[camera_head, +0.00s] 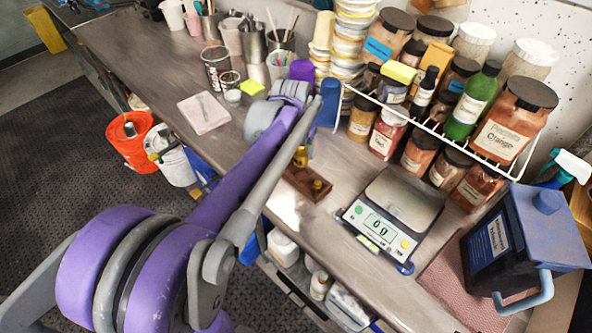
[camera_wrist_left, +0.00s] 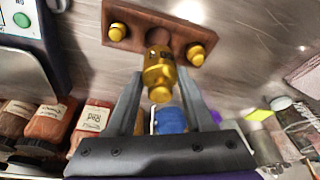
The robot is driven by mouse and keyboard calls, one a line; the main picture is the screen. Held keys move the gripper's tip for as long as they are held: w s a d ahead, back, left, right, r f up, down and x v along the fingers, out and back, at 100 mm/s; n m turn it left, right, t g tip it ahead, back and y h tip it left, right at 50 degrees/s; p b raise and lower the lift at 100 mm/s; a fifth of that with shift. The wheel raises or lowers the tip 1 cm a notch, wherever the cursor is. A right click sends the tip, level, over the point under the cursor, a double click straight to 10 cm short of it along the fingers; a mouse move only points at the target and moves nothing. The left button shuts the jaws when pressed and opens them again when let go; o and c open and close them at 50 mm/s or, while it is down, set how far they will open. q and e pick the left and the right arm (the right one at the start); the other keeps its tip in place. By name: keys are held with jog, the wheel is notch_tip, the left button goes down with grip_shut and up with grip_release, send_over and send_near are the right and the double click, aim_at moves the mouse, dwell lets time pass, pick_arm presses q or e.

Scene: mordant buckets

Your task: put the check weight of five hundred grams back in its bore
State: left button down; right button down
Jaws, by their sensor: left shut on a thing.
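A brass check weight (camera_wrist_left: 160,78) is held between the fingers of my left gripper (camera_wrist_left: 158,90) in the left wrist view. The wooden weight block (camera_wrist_left: 140,14) is just beyond it, with a dark open bore (camera_wrist_left: 158,36) in line with the weight. Two more brass weights, one at the left (camera_wrist_left: 116,32) and one at the right (camera_wrist_left: 196,55), sit in the block. In the head view the held weight (camera_head: 300,157) shows at the far end of the block (camera_head: 296,180); my arm hides most of the gripper. Whether its base touches the block is unclear. My right gripper is not in view.
A scale (camera_head: 390,218) reading 0 g stands right of the block. A wire rack (camera_head: 440,130) of labelled jars is behind it. A dark blue canister (camera_head: 520,245) stands at the far right. A pink notepad (camera_head: 204,113) lies left of my arm.

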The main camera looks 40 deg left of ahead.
pick_arm(q)
notch_tip(320, 180, down, 7)
jog(key=shift+r, duration=0.1)
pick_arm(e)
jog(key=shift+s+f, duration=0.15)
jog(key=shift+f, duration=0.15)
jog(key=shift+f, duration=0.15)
pick_arm(q)
jog(key=shift+c, duration=1.4)
grip_release()
jog(key=shift+f+b, duration=0.2)
jog(key=shift+b, duration=0.1)
